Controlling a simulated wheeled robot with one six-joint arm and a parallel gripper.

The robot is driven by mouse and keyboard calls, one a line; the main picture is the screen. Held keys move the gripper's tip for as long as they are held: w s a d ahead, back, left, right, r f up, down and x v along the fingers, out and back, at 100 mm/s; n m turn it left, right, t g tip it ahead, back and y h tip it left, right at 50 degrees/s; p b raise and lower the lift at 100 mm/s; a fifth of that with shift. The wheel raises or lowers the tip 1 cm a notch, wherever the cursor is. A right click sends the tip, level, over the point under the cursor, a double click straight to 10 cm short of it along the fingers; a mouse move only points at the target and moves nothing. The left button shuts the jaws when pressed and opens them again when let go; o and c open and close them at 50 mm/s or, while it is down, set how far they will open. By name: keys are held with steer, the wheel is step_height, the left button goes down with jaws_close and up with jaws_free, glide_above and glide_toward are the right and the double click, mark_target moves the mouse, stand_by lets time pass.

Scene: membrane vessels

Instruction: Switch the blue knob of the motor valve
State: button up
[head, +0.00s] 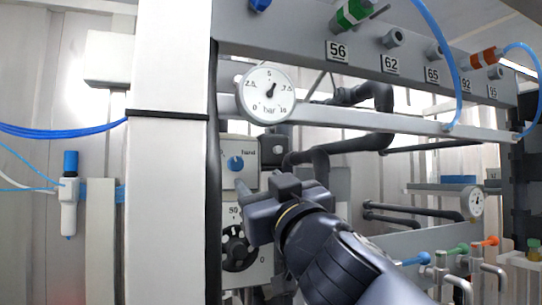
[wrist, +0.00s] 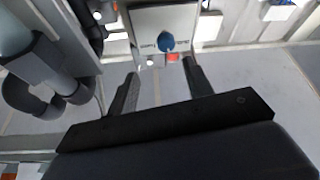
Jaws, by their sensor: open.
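The blue knob (head: 235,163) sits on the front of a light grey valve box (head: 227,180), next to the word "hand". In the wrist view the blue knob (wrist: 166,42) is on the box face, just beyond and roughly between the fingertips. My gripper (head: 262,186) is to the right of and slightly below the knob in the head view. In the wrist view my gripper (wrist: 160,68) has its two fingers apart with nothing between them. The fingers appear clear of the knob; the exact distance cannot be told.
A pressure gauge (head: 267,94) hangs above the valve box. A black dial (head: 238,249) is below it. A white post (head: 166,160) stands close on the left. Dark pipes (head: 345,140) run behind and right of my arm. A red part (wrist: 173,57) shows below the knob.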

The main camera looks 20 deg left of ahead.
mark_target(237, 165)
steer(key=shift+y, duration=0.3)
steer(key=p+x, duration=0.1)
steer(key=x, duration=0.2)
steer(key=p+x, duration=0.1)
steer(key=x, duration=0.3)
steer(key=a+p+x, duration=0.1)
steer(key=x, duration=0.2)
steer(key=shift+a+f+p, duration=0.15)
steer(key=shift+f+p, duration=0.05)
steer(key=shift+p, duration=0.2)
steer(key=shift+c, duration=0.6)
